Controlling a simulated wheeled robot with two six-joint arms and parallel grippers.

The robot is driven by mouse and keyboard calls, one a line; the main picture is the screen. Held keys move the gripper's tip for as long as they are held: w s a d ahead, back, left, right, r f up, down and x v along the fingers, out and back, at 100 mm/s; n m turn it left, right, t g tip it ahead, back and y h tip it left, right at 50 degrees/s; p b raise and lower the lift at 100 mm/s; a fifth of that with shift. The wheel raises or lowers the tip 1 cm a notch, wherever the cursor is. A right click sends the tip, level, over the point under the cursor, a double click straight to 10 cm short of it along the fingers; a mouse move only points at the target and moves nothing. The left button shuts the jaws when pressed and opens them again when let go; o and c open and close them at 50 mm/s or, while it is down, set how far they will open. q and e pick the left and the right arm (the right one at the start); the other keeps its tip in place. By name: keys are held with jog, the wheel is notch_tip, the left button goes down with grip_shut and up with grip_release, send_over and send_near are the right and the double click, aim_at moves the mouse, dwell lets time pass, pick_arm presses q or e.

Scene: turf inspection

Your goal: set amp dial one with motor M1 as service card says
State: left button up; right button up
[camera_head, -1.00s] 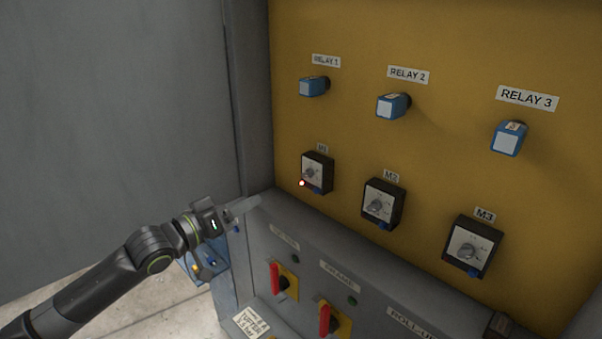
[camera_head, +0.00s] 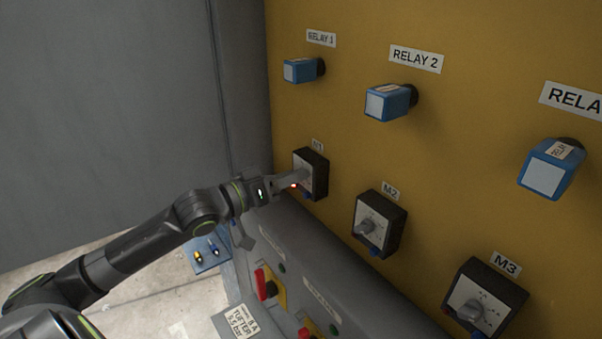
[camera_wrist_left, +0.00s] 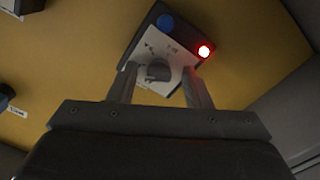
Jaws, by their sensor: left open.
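The M1 amp dial (camera_head: 316,175) is a black box with a white face on the yellow panel, under the label M1. In the left wrist view its face and grey knob (camera_wrist_left: 158,71) show between my fingers, with a blue button (camera_wrist_left: 165,22) and a lit red lamp (camera_wrist_left: 204,51) on the box. My left gripper (camera_head: 290,180) is open at the front of this dial, fingers either side of the knob; I cannot tell whether they touch it. The service card (camera_head: 238,322) is at the lower middle, partly readable: "8 A", "TUFTER", "5.5 bar". My right gripper is not in view.
Dials M2 (camera_head: 379,222) and M3 (camera_head: 484,298) sit to the right. Blue relays (camera_head: 391,102) stick out above. A blue tray (camera_head: 208,255) is at the lower left.

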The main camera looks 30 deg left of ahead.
pick_arm(q)
jog(key=shift+s+a+r, duration=0.15)
jog(key=shift+s+a, duration=0.05)
jog(key=shift+s, duration=0.3)
jog(key=shift+c, duration=0.5)
jog(key=shift+s, duration=0.1)
jog(key=shift+c, duration=2.3)
grip_shut()
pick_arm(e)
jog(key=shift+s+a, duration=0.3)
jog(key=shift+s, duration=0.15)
